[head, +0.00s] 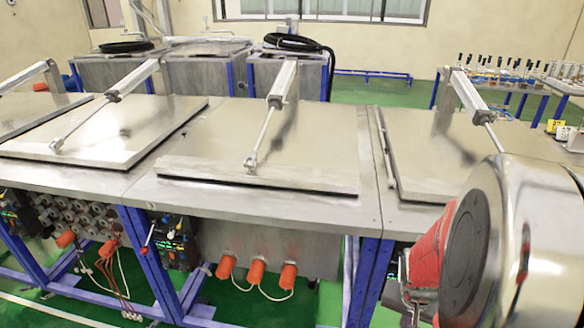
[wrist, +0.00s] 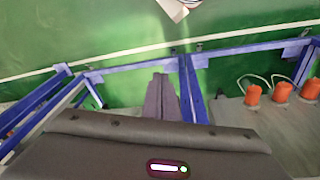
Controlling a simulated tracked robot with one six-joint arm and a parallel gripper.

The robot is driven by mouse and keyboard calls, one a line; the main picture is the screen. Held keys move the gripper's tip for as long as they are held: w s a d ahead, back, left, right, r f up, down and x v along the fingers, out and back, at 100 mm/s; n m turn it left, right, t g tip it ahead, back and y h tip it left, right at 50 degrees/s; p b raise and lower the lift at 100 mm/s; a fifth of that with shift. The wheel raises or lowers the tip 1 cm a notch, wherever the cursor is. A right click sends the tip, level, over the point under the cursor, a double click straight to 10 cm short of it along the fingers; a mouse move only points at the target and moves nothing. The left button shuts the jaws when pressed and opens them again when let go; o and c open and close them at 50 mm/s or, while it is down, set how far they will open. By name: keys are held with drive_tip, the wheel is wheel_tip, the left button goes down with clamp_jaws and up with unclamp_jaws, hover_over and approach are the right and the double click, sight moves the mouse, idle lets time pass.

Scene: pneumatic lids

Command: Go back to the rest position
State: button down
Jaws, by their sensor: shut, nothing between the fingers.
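My gripper (wrist: 161,80) shows in the wrist view as two grey fingers pressed together, with nothing between them. They reach out over the green floor (wrist: 125,85), close in the picture to a blue frame post (wrist: 192,90), and I see no contact. In the head view my silver arm fills the lower right, and the gripper's fingers cannot be made out there. The middle steel lid (head: 300,150), the left lid (head: 120,125) and the right lid (head: 450,145) lie about flat on the tank row, each with a pneumatic cylinder attached.
Orange connectors (head: 258,271) with pale cables stick out of the tank front, and show in the wrist view (wrist: 282,91). Blue frame legs (head: 150,262) stand below the tank tops. More tanks with black hoses (head: 292,42) stand behind. Tables with bottles (head: 500,68) are at the back right.

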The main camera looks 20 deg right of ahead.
drive_tip(key=w+a+r+n+t, duration=0.1)
drive_tip(key=a+r+n, duration=0.2)
drive_tip(key=a+r, duration=0.4)
drive_tip(key=w+a+r+n+t+y, duration=0.1)
drive_tip(key=a+r+n+t, duration=0.1)
drive_tip(key=a+r, duration=0.5)
drive_tip(key=w+a+r+n+t+y, duration=0.1)
drive_tip(key=w+a+r+n, duration=0.1)
drive_tip(key=a+r+n, duration=0.3)
drive_tip(key=a+r, duration=0.3)
drive_tip(key=a, duration=0.3)
drive_tip(key=shift+a+t, duration=0.25)
drive_tip(key=shift+t, duration=0.15)
drive_tip(key=shift+f, duration=0.1)
